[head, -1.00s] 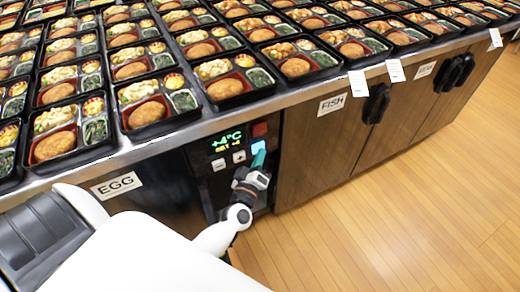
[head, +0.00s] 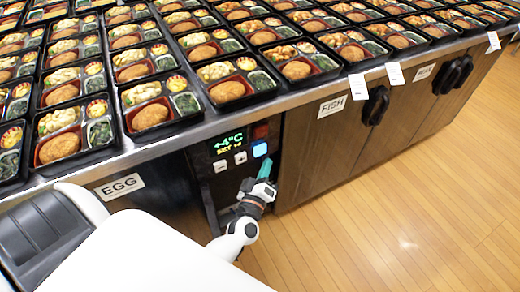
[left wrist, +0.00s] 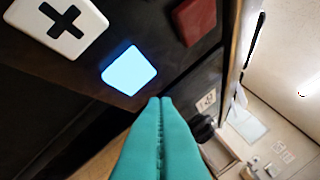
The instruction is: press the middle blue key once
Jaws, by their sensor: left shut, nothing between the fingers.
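In the left wrist view the fingertips (left wrist: 160,101) point up at the panel beside the key's lower right corner. My right gripper is not in view.
A white plus key (head: 240,158) and a white minus key (head: 220,166) lie left of the blue key. A dark red key (head: 260,131) sits above it. Filled bento trays cover the counter above. Wooden floor (head: 400,220) is clear at right.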

